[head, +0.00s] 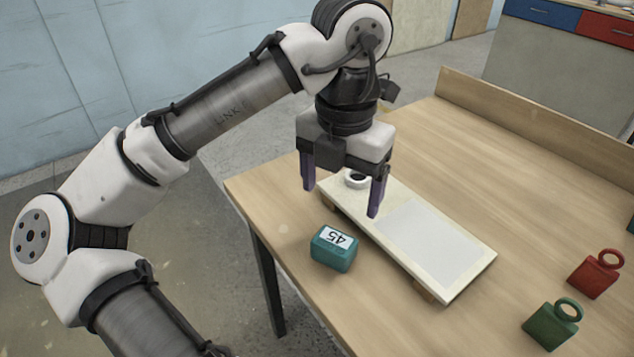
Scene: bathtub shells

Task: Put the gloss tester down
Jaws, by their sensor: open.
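The gloss tester appears to be the small teal block (333,249) with a white label reading 45. It rests on the wooden table, beside the left long edge of a pale board (398,233). My gripper (341,199) is open and empty. Its two purple fingers point down, above the board's far end and a little behind the teal block, apart from it. A white ring (357,179) sits on the board's far end, partly behind the gripper. A grey rectangular patch (431,246) covers the board's nearer part.
The board rests on wooden strips (424,291). A green weight (553,324) and a red weight (597,274), each with a ring handle, stand at the right. A raised ledge (540,115) runs along the table's back edge. The table between board and ledge is clear.

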